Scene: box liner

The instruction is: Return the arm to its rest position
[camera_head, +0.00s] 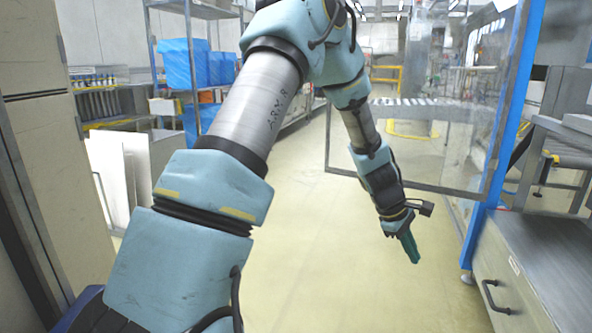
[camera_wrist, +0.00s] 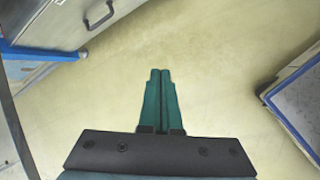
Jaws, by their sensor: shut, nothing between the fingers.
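My gripper (camera_head: 410,247) hangs at the end of my bent arm in the head view, pointing down over open floor. In the wrist view my gripper (camera_wrist: 160,73) shows its two green fingers side by side, closed together with nothing between them. The floor lies below the fingertips, and the gripper touches nothing that I can see. My arm rises from the lower left, bends at the top of the head view and comes down to the right of the middle.
A grey cabinet (camera_head: 540,262) with a dark handle stands at the right. A blue-framed enclosure with a clear panel (camera_head: 432,140) is behind my gripper. A tall beige cabinet (camera_head: 50,150) and shelves with blue bins (camera_head: 185,65) are at the left. The floor (camera_head: 335,280) between is clear.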

